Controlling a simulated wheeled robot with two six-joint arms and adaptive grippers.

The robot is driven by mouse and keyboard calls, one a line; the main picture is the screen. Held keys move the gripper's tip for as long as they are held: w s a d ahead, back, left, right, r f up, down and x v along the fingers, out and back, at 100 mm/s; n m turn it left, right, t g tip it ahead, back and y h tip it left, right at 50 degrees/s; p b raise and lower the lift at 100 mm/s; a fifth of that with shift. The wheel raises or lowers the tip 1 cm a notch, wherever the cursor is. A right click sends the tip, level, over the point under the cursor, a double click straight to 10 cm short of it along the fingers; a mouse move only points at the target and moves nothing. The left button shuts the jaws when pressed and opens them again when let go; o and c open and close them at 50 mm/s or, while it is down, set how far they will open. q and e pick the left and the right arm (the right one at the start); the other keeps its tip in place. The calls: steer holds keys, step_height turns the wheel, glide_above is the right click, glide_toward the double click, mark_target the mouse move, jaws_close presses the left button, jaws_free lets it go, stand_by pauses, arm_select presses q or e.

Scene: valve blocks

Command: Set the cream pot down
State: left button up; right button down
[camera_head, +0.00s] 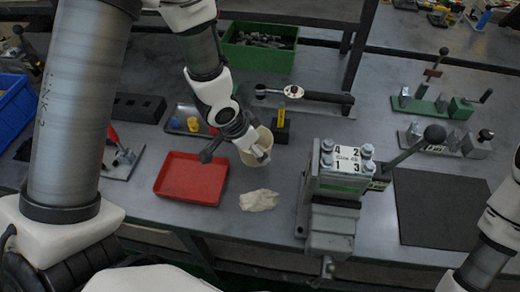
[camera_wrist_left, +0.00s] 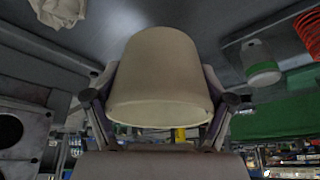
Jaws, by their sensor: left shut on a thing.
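The cream pot (camera_head: 262,140) is in my left gripper (camera_head: 252,148), above the middle of the bench between the red tray and the valve block. In the left wrist view the pot (camera_wrist_left: 160,75) fills the centre, with a finger of the gripper (camera_wrist_left: 160,90) on each side of it. The gripper is shut on the pot. Its wide rim faces the bottom of that picture. I cannot tell whether its base touches the bench. My right arm shows at the right edge of the head view, but its gripper is out of view.
The red tray (camera_head: 192,179) is left of the pot, and a crumpled cream cloth (camera_head: 259,200) lies in front. The valve block in a vise (camera_head: 340,170) stands to the right. A yellow-labelled black block (camera_head: 281,124) is close behind. The dark mat (camera_head: 440,207) is bare.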

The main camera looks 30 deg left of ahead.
arm_select(q)
steer(key=shift+w+d+f, duration=0.15)
steer(key=shift+w+d, duration=0.05)
steer(key=shift+w, duration=0.25)
steer(key=shift+w+d+f, duration=0.1)
steer(key=shift+w+d, duration=0.1)
steer(key=shift+w, duration=0.25)
step_height(320, 180, down, 3)
steer(key=shift+b, duration=0.4)
steer(key=shift+w+f, duration=0.1)
steer(key=shift+f, duration=0.05)
steer(key=o, duration=1.2)
steer(key=shift+f, duration=0.15)
